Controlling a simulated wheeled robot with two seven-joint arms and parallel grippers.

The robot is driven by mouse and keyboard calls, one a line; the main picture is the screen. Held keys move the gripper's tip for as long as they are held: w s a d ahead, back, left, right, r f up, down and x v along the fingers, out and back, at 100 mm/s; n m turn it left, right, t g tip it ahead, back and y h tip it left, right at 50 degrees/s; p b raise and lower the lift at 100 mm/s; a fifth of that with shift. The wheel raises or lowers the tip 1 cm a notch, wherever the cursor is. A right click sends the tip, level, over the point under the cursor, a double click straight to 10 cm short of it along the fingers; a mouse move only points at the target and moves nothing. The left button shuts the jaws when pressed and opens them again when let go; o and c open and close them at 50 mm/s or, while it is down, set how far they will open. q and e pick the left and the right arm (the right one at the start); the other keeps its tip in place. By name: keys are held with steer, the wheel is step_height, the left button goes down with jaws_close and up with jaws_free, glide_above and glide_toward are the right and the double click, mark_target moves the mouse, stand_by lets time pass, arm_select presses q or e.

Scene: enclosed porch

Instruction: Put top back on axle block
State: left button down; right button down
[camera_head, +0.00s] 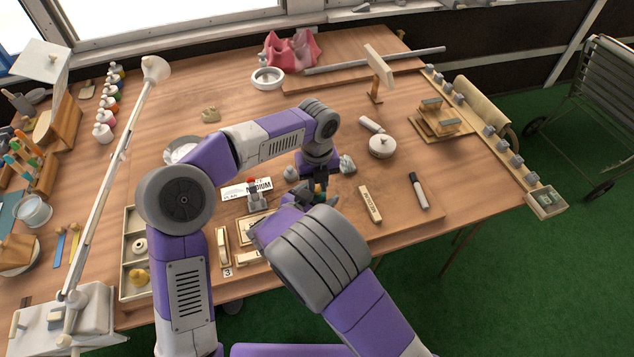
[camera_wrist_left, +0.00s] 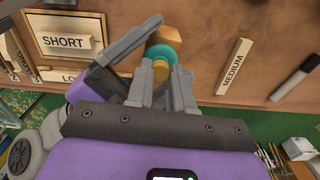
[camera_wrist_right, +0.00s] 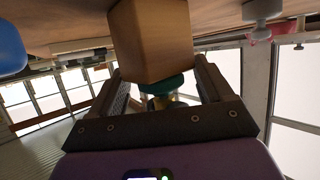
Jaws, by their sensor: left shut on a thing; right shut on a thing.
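A plain wooden block (camera_wrist_right: 150,40) fills the top of the right wrist view, between the fingers of my right gripper (camera_wrist_right: 160,80), which is shut on it. A teal round piece (camera_wrist_right: 168,88) and a yellow part lie close to the block, partly hidden. In the left wrist view, the wooden block (camera_wrist_left: 158,34), teal piece (camera_wrist_left: 163,53) and yellow part (camera_wrist_left: 180,82) stand in line. My left gripper (camera_wrist_left: 167,75) is shut around the yellow part. In the head view my left gripper (camera_head: 318,182) and right gripper (camera_head: 290,203) meet over the table; contact between parts is unclear.
A MEDIUM bar (camera_wrist_left: 234,67) and a black marker (camera_head: 417,190) lie at right. A lamp arm (camera_head: 115,165) stands at left.

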arm_select(q)
steer(key=m, duration=1.1)
steer(key=shift+d, duration=0.1)
steer(key=c, duration=1)
jaws_free()
steer(key=shift+r, duration=2.25)
